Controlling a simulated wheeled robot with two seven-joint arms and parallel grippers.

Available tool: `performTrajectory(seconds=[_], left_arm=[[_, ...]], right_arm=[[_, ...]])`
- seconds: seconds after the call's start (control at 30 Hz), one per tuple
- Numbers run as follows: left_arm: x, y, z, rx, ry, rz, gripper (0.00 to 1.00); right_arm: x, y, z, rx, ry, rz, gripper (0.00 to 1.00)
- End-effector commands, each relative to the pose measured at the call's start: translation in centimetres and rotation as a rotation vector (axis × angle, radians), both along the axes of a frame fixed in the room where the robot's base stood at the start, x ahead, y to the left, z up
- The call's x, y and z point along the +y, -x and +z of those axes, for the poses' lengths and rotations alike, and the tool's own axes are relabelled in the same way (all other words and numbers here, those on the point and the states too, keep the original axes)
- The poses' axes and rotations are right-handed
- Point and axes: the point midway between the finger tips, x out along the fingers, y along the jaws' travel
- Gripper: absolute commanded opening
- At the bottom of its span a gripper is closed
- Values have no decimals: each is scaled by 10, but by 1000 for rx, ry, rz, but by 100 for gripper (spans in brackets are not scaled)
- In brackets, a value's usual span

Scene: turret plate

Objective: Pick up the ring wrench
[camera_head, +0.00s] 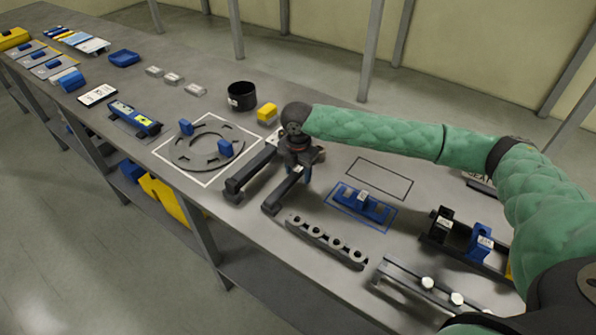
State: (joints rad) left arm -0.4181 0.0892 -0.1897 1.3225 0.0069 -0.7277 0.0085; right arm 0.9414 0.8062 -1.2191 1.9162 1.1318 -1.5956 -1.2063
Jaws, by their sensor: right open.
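I cannot make out a ring wrench for certain. A dark bar with several round rings along it (326,241) lies near the table's front edge, below my right gripper in the picture. A dark flat ring plate (181,157) lies inside a white outline, with blue blocks on it. My right gripper (251,199) is open, its two long dark fingers pointing toward the front edge between the ring plate and the bar. Nothing shows between the fingers. The gripper body hides part of the table behind it. My left gripper is not in view.
A blue cradle (361,205) sits in a blue outline beside an empty black outline (380,178). A rail with white knobs (428,284) lies at front right. A blue bar (135,117) lies left.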

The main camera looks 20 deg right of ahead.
Motion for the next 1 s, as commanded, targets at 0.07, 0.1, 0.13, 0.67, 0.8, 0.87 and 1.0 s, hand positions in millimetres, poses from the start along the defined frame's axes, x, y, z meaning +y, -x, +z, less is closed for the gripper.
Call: performTrajectory(seconds=[0.07, 0.1, 0.13, 0.67, 0.8, 0.87, 1.0], left_arm=[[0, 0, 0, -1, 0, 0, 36], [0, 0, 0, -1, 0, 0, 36], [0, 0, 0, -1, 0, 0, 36], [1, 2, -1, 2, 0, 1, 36], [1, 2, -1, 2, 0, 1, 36], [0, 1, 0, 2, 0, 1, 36], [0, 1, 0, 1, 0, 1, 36]], right_arm=[[0, 0, 0, 0, 0, 0, 51], [0, 0, -1, 0, 0, 0, 51], [0, 0, 0, 0, 0, 0, 51], [0, 0, 0, 0, 0, 0, 0], [0, 0, 0, 0, 0, 0, 0], [0, 0, 0, 0, 0, 0, 0], [0, 0, 0, 0, 0, 0, 0]])
